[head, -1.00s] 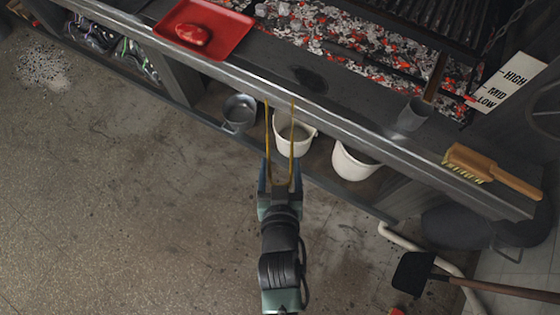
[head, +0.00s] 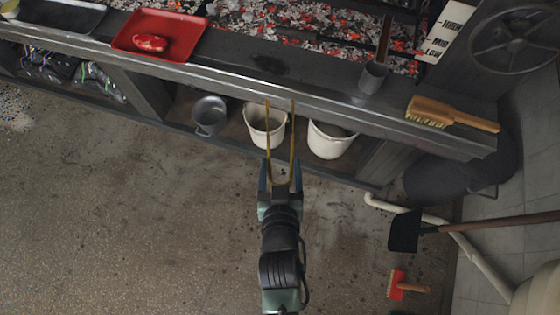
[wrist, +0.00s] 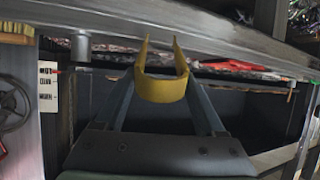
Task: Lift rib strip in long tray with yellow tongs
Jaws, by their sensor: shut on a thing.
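My gripper (head: 280,172) is shut on the yellow tongs (head: 268,130), whose two prongs point away from me toward the grill's front edge. In the wrist view the tongs' yellow bend (wrist: 162,87) sits between my fingers, with the prongs apart and nothing between them. A long dark tray (head: 62,16) lies on the counter at the far upper left, partly cut off by the picture edge. I cannot make out a rib strip in it. A red tray (head: 184,44) with a red piece of meat (head: 150,43) stands to its right.
Glowing coals (head: 290,30) lie behind the counter. A metal bucket (head: 210,116) and white buckets (head: 331,139) are on the shelf below. A shovel (head: 405,231) lies right; the left floor is open.

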